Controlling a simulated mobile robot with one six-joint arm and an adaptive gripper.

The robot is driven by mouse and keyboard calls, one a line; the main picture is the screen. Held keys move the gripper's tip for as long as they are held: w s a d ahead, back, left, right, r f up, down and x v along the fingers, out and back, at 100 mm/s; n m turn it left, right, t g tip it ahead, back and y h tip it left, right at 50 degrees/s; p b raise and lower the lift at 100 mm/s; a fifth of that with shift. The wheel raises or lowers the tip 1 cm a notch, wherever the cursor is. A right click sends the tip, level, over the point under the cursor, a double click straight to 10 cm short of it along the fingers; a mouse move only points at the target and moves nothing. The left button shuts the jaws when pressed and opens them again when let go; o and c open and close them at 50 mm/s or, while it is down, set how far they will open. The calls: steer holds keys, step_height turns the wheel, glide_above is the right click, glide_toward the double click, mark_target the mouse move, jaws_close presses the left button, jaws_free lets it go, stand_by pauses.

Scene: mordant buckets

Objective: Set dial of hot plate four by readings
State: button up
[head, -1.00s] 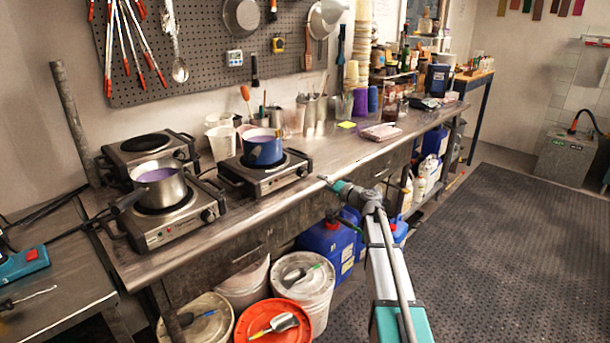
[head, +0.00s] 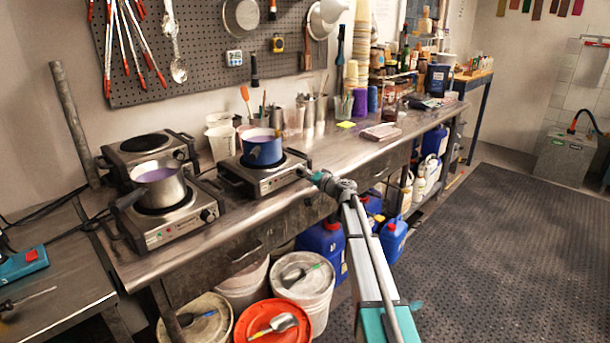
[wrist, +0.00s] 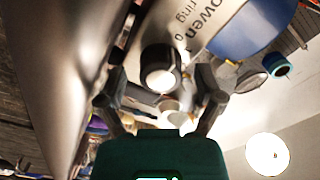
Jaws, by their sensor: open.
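My gripper (head: 310,174) is at the front right corner of the right-hand hot plate (head: 262,182), which bears a blue pot (head: 262,152) of purple liquid. In the wrist view my gripper (wrist: 162,84) is open, its fingers on either side of a round black dial (wrist: 160,66) on the plate's steel front. Contact cannot be told. Printed lettering and the blue pot (wrist: 248,28) show beside it. A second hot plate (head: 165,229) bears a steel pot (head: 158,184) of purple liquid; its dial (head: 208,215) shows. A third hot plate (head: 146,145) behind is empty. No number four is legible.
Cups and tools stand behind the plates on the steel bench (head: 340,158). Lidded buckets (head: 303,290) and blue canisters (head: 325,245) stand below. The floor mat (head: 490,250) is clear.

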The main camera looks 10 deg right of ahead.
steer(key=c, duration=1.1)
steer(key=shift+c, duration=0.2)
steer(key=shift+m, duration=0.4)
steer(key=m, duration=0.9)
steer(key=shift+m, duration=2.2)
